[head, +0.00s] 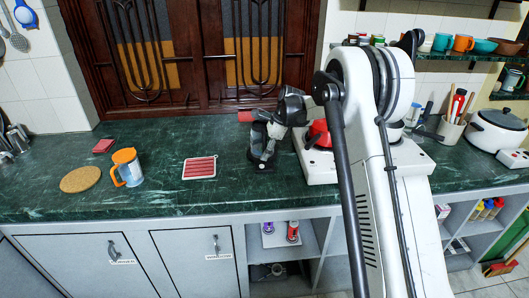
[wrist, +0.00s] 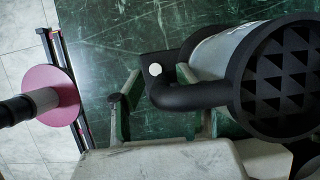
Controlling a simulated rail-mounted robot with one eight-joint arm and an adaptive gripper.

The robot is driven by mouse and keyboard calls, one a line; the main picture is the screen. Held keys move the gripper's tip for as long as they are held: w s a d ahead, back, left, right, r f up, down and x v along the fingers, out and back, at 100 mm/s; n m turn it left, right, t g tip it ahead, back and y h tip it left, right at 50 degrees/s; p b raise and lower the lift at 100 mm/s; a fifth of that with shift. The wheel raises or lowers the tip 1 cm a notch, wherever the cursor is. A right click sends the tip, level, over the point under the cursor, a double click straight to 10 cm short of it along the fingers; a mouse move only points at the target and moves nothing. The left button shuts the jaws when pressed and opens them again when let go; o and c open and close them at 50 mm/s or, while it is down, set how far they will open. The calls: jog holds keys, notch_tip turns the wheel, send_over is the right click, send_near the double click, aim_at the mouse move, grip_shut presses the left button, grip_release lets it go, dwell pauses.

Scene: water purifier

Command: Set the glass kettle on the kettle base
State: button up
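The glass kettle (head: 258,146), with dark parts and a clear body, stands on the green counter, partly hidden by my gripper (head: 272,133). In the wrist view its black handle (wrist: 190,97) and black-rimmed round end with a triangle pattern (wrist: 282,80) fill the right side. My gripper (wrist: 167,103) shows two grey fingers spread apart there. The handle crosses in front of the right finger. I cannot tell whether the fingers touch it. I cannot make out the kettle base for certain.
A white stove (head: 318,170) with a red kettle (head: 319,133) is right of my gripper. Left are a red striped trivet (head: 199,168), an orange-lidded jug (head: 128,170) and a cork mat (head: 80,180). A white cooker (head: 497,132) is at far right. The counter between jug and trivet is clear.

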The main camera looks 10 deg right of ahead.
jog(key=w+v, duration=0.1)
jog(key=v, duration=1.1)
jog(key=s+a+r+n+t+h, duration=0.25)
jog(key=s+r+n, duration=0.25)
jog(key=s+r, duration=0.6)
jog(key=s+a+r+n, duration=0.1)
jog(key=s+r+n, duration=0.25)
jog(key=s, duration=0.95)
jog(key=s+f+n+t, duration=0.1)
jog(key=s+f+n, duration=0.1)
jog(key=s, duration=0.5)
jog(key=s+f+n+t+h, duration=0.1)
jog(key=s+f+n, duration=0.2)
jog(key=s+n, duration=0.2)
jog(key=s+f+n+t+h, duration=0.1)
jog(key=s+f+n+t, duration=0.1)
jog(key=s, duration=0.9)
jog(key=shift+f+n, duration=0.35)
jog(key=shift+n, duration=0.5)
jog(key=shift+a, duration=0.1)
